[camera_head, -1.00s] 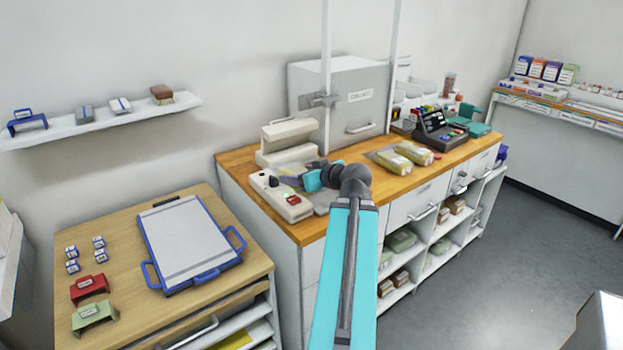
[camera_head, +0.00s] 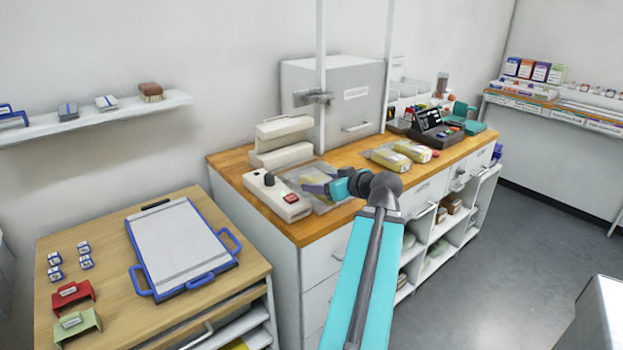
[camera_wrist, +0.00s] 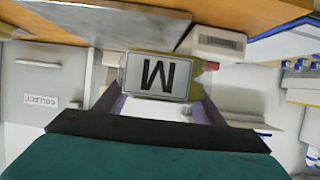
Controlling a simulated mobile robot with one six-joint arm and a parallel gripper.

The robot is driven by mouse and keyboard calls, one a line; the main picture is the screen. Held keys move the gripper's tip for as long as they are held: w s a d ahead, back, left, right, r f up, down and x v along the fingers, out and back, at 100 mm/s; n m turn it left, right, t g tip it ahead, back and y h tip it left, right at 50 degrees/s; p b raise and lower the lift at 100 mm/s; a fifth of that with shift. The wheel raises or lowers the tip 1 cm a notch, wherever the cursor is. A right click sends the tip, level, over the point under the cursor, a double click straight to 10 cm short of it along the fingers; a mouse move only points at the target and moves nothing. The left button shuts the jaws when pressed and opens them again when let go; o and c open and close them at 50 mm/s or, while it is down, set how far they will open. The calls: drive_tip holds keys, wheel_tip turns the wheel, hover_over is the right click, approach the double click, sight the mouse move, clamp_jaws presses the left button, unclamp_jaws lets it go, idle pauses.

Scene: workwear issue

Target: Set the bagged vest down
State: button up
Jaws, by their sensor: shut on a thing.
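My gripper (camera_head: 318,188) is above the wooden counter, just right of the beige sealer-like machine (camera_head: 276,196). In the wrist view my gripper (camera_wrist: 160,108) is shut on the bagged vest (camera_wrist: 136,62), which shows yellow-green with a white size label, its large letter upside down, probably M. In the head view the held bag is mostly hidden by my gripper. A clear, greyish sheet or tray lies beneath, and I cannot tell whether the bag touches it. Two yellow bagged packs (camera_head: 390,158) lie on the counter further right.
A grey cabinet (camera_head: 335,105) stands behind on the counter (camera_head: 235,165). A dark terminal (camera_head: 436,128) is farther right. At lower left a table holds a blue-framed board (camera_head: 180,245), a red holder (camera_head: 72,296) and a green one (camera_head: 76,326). Bare counter shows near the packs.

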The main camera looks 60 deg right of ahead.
drive_tip(key=shift+w+d+r+p, duration=0.1)
drive_tip(key=shift+w+d+p, duration=0.6)
drive_tip(key=shift+d+p, duration=0.45)
drive_tip(key=w+d+p, duration=0.1)
drive_tip(key=w+d, duration=0.1)
drive_tip(key=d, duration=0.1)
drive_tip(key=w+d+f+p, duration=0.1)
drive_tip(key=w+d, duration=0.2)
drive_tip(key=d, duration=0.1)
drive_tip(key=w+d+p, duration=0.1)
drive_tip(key=w+d, duration=0.2)
drive_tip(key=shift+w+d+f, duration=0.2)
drive_tip(key=shift+f, duration=0.1)
drive_tip(key=shift+f, duration=0.1)
drive_tip(key=shift+f+p, duration=0.6)
drive_tip(key=shift+f, duration=1.1)
drive_tip(key=shift+f, duration=0.15)
drive_tip(key=o, duration=1.2)
